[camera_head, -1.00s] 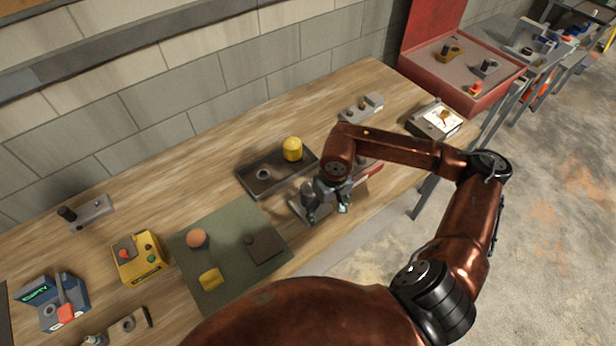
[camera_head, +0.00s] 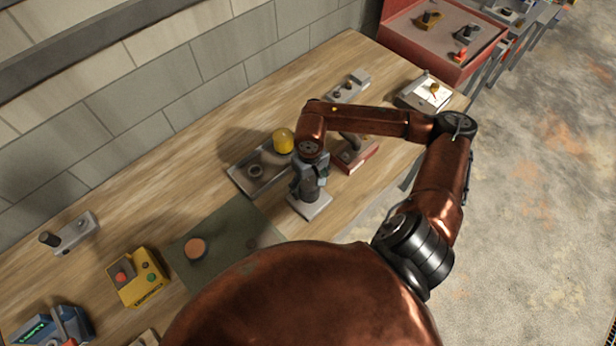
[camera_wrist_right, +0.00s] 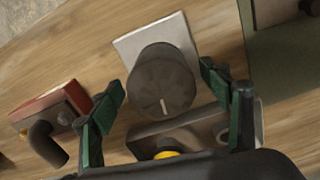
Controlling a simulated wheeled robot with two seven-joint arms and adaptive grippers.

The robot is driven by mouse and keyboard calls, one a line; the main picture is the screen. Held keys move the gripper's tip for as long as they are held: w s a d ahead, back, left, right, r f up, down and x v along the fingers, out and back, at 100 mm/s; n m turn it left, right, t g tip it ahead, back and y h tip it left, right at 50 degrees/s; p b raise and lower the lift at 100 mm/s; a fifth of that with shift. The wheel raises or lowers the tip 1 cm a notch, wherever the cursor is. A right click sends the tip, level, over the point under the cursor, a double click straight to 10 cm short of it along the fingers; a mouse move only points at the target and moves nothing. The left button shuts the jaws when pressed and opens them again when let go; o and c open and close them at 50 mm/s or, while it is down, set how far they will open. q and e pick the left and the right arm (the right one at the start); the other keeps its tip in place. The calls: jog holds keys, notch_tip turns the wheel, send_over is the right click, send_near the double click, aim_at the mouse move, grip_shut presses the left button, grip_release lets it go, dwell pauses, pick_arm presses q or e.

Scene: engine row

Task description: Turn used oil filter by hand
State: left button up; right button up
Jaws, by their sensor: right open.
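The used oil filter (camera_wrist_right: 162,84), a dark grey cylinder with a white line on its end, stands on a pale square plate (camera_wrist_right: 128,46) on the bench. In the head view the filter (camera_head: 309,193) is partly hidden under my right gripper, and its plate (camera_head: 312,209) shows below. My right gripper (camera_wrist_right: 161,82) is open, its green-padded fingers on either side of the filter, with gaps visible at both sides in the wrist view. In the head view the gripper (camera_head: 308,182) points down over the filter. My left gripper is not in view.
Close behind is a grey tray (camera_head: 237,175) with a yellow cylinder (camera_head: 283,139) and a ring (camera_head: 255,171). A red block (camera_head: 358,158) with a dark bent handle is to the right. A green mat (camera_head: 222,236) lies left.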

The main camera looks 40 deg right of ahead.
notch_tip(320, 180, down, 3)
jog(key=shift+r, duration=0.1)
jog(key=shift+f, duration=0.3)
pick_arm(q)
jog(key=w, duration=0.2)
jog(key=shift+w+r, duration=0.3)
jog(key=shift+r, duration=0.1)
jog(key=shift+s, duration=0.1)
pick_arm(e)
jog(key=shift+c, duration=0.6)
